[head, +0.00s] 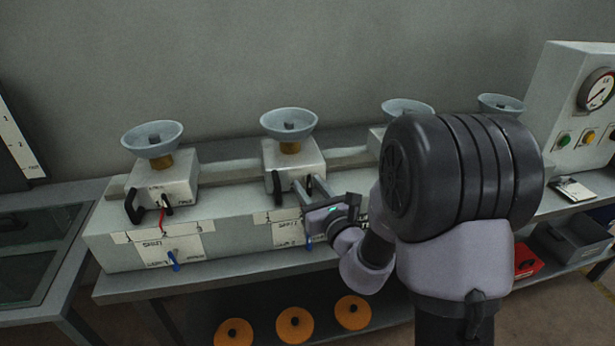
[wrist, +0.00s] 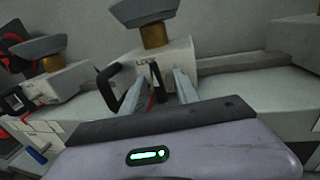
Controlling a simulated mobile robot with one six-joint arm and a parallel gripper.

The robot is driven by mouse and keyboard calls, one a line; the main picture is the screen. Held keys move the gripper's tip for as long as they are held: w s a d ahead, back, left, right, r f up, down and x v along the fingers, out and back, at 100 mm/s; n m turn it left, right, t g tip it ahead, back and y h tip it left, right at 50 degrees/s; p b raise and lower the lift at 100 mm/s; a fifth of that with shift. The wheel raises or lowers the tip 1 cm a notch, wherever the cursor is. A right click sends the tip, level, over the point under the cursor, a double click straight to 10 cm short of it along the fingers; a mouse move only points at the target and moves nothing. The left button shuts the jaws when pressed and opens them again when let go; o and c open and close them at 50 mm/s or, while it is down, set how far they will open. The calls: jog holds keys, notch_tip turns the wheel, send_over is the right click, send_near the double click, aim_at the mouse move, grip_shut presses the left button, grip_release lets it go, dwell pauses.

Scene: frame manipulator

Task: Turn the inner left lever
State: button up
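The inner left unit (head: 292,156) is the second white block from the left, with a grey bowl on a brass neck. It fills the upper middle of the wrist view (wrist: 176,55). Its black-tipped lever (wrist: 156,78), with some red lower down, stands beneath a lettered label on the front face. My gripper (head: 312,190) is at this front face. In the wrist view its fingers (wrist: 162,92) are apart, with the lever showing between them. Contact cannot be told. In the head view the fingers mostly hide the lever.
A black handle (wrist: 109,88) juts out just left of the fingers. The outer left unit (head: 163,180) has its own handle and red lever. Blue levers (head: 173,261) sit on the bench front below. Right-hand units are partly behind my arm.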

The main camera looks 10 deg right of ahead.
jog(key=shift+w+a, duration=0.1)
jog(key=shift+c, duration=0.5)
grip_shut()
